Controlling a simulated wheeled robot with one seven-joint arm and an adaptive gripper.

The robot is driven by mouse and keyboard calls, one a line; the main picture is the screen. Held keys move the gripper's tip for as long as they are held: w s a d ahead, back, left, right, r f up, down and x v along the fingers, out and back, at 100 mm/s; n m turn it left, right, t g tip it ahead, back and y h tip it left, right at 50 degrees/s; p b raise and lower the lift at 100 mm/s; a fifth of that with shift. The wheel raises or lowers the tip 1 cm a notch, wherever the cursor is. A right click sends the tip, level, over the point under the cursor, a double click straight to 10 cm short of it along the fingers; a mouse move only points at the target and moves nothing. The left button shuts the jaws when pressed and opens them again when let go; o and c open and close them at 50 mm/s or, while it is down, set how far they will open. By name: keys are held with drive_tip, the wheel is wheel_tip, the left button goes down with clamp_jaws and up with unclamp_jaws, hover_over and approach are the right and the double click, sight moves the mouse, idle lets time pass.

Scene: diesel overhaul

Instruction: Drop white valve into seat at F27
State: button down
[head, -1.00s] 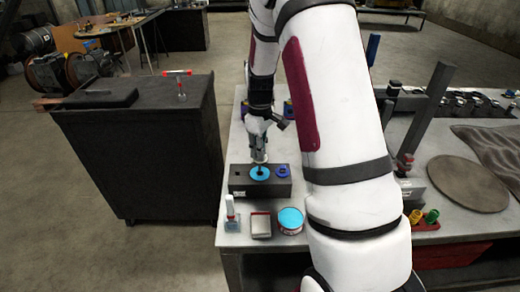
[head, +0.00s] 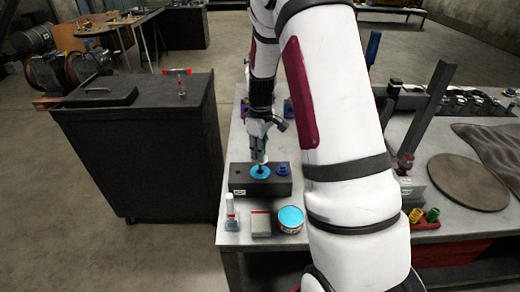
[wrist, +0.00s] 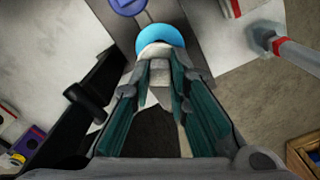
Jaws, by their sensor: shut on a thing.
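My gripper (head: 261,160) points down over a dark block (head: 280,188) near the table's left edge. In the wrist view, its fingers (wrist: 160,75) are closed around a pale, rounded piece, apparently the white valve (wrist: 158,49). A cyan disc (head: 260,172) on the block lies right under the fingertips; it shows as an arc beyond the pale piece in the wrist view (wrist: 160,34). I cannot tell whether the piece touches it. A blue round part (head: 283,169) sits beside the disc on the block. The block's small label is unreadable, and no seat marked F27 can be made out.
A cyan-topped tin (head: 291,219), a pale box (head: 261,223) and a white bottle-like item (head: 231,212) stand in front of the block. A dark cabinet (head: 165,150) stands left across a floor gap. A round brown mat (head: 468,182) lies right.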

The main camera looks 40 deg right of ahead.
sight(260, 171)
drive_tip(key=shift+f+b, duration=0.3)
drive_tip(key=shift+f, duration=2.3)
idle(1.6)
drive_tip(key=c, duration=1.4)
unclamp_jaws()
drive_tip(key=shift+c, duration=0.2)
drive_tip(key=shift+o, duration=0.5)
drive_tip(key=shift+o, duration=1.4)
drive_tip(key=shift+r, duration=0.1)
drive_tip(key=shift+r+p, duration=1)
drive_tip(key=shift+r, duration=2.9)
